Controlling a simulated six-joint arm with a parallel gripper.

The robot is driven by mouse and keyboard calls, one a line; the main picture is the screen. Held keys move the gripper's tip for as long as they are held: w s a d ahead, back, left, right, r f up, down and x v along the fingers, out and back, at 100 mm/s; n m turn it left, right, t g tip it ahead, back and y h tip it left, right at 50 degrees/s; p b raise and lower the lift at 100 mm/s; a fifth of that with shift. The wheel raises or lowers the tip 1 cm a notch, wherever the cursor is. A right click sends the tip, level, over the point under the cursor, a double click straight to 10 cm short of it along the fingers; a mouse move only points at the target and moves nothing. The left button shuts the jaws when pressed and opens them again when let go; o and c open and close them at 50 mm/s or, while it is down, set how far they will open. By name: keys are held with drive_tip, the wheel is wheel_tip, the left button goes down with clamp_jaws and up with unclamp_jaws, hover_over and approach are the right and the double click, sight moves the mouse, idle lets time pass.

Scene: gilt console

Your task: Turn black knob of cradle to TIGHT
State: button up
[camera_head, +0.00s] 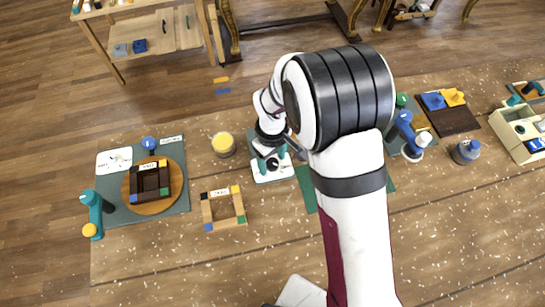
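A small white base with teal upright parts, which looks like the cradle (260,178), stands near the middle of the table. A small dark round part, which looks like its black knob (272,165), shows on it. My gripper (272,153) is at the end of my white arm, over the back of this base. It is small and partly hidden by my wrist, so I cannot tell whether its fingers are open or touch the knob. The TIGHT marking is too small to read.
A yellow-topped jar (223,145) and an open wooden frame (223,208) stand to the left. Farther left is a round wooden board (130,197) with a dark frame on it.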

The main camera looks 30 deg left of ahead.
clamp_jaws()
drive_tip(key=shift+m, duration=0.3)
drive_tip(key=m, duration=0.3)
drive_tip(key=shift+m, duration=0.4)
drive_tip(key=m, duration=0.4)
drive_tip(key=shift+m, duration=0.3)
drive_tip(key=m, duration=0.4)
drive_tip(key=shift+r, duration=0.1)
drive_tip(key=shift+m, duration=2.4)
drive_tip(key=shift+o, duration=0.7)
unclamp_jaws()
